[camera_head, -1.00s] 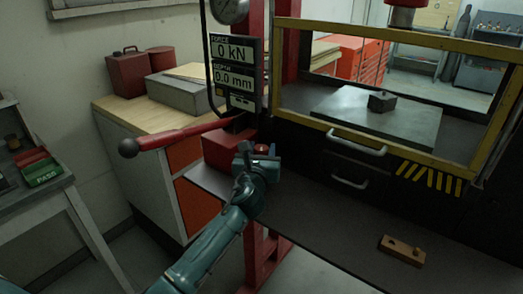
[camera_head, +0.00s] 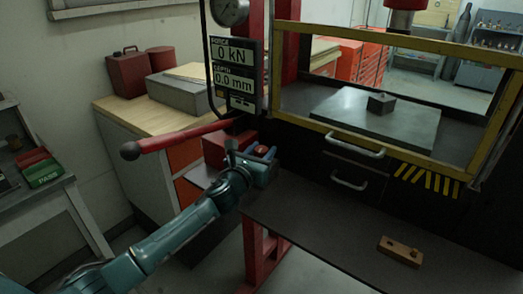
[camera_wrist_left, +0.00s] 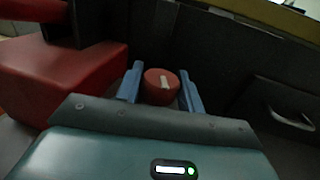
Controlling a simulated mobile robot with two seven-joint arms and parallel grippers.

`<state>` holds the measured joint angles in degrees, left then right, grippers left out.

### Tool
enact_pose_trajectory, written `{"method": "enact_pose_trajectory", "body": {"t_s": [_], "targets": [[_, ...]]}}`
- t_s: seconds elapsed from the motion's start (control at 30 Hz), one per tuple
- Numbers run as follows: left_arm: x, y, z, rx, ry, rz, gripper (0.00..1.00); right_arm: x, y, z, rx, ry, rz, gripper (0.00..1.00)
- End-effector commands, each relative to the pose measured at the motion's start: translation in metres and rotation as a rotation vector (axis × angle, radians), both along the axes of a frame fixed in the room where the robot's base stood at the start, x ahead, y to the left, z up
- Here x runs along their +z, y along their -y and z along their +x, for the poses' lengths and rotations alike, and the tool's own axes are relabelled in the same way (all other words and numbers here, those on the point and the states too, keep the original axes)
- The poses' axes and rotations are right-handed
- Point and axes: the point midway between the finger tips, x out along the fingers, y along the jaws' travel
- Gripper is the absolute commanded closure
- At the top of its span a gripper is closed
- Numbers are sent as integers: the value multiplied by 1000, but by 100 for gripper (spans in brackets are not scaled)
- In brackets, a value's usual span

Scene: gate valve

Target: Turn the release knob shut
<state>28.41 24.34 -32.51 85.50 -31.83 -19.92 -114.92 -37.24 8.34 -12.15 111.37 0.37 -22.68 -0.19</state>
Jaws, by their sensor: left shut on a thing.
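The release knob (camera_wrist_left: 161,88) is a round red cap with a white bar mark on its face, in the wrist view. The bar runs nearly upright in that picture. My left gripper (camera_wrist_left: 160,92) has one blue finger on each side of the knob and is shut on it. In the head view the knob (camera_head: 262,149) shows as a small red spot between the fingers of my left gripper (camera_head: 263,154), beside the red pump body (camera_head: 214,148). The gripper's wrist hides part of the pump body. My right gripper is not in view.
The gauge panel (camera_head: 234,75) hangs above the knob. The yellow-framed guard (camera_head: 390,155) stands to the right. A wooden block (camera_head: 400,250) lies on the dark shelf (camera_head: 330,225), otherwise largely bare.

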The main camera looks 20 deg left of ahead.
Motion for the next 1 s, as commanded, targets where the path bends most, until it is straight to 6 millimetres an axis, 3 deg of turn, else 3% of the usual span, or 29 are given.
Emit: {"method": "enact_pose_trajectory", "body": {"t_s": [0.4,0.93,0.97,1.0], "targets": [[-1,-1,0,-199,-1,2,85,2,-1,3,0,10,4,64],[0,0,0,-228,1,0,85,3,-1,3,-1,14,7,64],[0,0,0,-228,1,0,61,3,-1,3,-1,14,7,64],[0,0,0,-228,1,0,57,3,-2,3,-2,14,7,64]]}}
